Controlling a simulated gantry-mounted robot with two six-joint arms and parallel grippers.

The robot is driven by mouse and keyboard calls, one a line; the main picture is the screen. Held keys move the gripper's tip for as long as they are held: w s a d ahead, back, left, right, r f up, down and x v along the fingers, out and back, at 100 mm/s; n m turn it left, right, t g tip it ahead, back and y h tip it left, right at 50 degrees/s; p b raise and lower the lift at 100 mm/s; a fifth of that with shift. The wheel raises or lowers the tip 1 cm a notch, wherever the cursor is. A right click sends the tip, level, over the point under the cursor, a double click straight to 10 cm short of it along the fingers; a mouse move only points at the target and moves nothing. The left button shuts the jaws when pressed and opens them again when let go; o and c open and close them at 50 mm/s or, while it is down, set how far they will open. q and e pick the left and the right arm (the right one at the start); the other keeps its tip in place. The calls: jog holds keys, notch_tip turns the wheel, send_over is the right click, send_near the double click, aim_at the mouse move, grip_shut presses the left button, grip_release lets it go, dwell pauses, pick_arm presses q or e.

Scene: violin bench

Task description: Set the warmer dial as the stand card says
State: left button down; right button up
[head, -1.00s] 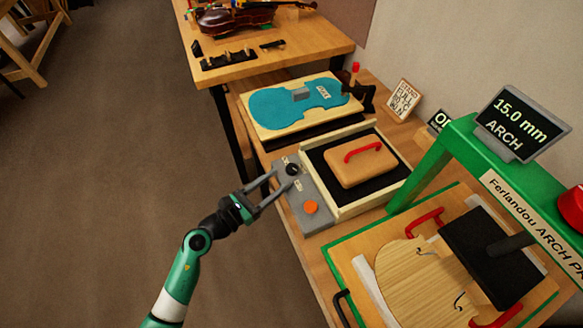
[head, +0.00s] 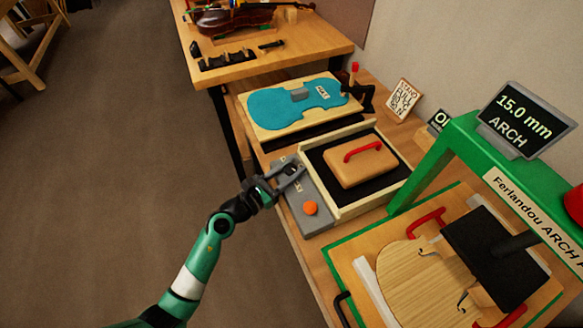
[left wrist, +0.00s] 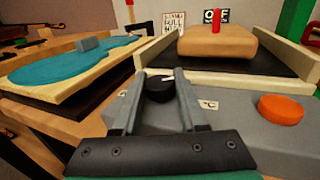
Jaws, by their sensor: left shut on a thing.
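The warmer (head: 338,208) is a box with a pale wooden rim, a black bed and a grey control panel (head: 325,221) on its near left side. Its black dial (left wrist: 160,88) has a white pointer mark. My left gripper (head: 291,170) is shut on the dial, one finger on each side, as the left wrist view shows. In the head view the gripper partly covers the dial. An orange button (head: 310,208) sits on the same panel. The stand card (head: 403,100) leans at the back by the wall; its small lettering is hard to read. My right gripper is not in view.
A wooden block with a red handle (head: 361,164) lies on the warmer's bed. A blue violin-shaped form (head: 275,107) lies on a board behind. A green press with a screen (head: 521,117) reading "15.0 mm ARCH" and a violin plate (head: 421,277) stand at right. An "OFF"-like display (left wrist: 216,16) is partly hidden.

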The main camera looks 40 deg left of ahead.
pick_arm(q)
jog(key=shift+a+f+m+h+b, duration=0.1)
jog(key=shift+m+h+b, duration=1.05)
jog(key=shift+h, duration=0.45)
jog(key=m+g+h+b, duration=0.2)
jog(key=m+h+b, duration=0.1)
jog(key=h, duration=0.1)
jog(key=shift+h, duration=0.3)
jog(key=shift+m+g+h+b, duration=0.35)
jog(key=shift+m+g+h, duration=0.15)
jog(key=shift+h, duration=0.2)
jog(key=c, duration=0.7)
grip_release()
jog(key=shift+c, duration=0.2)
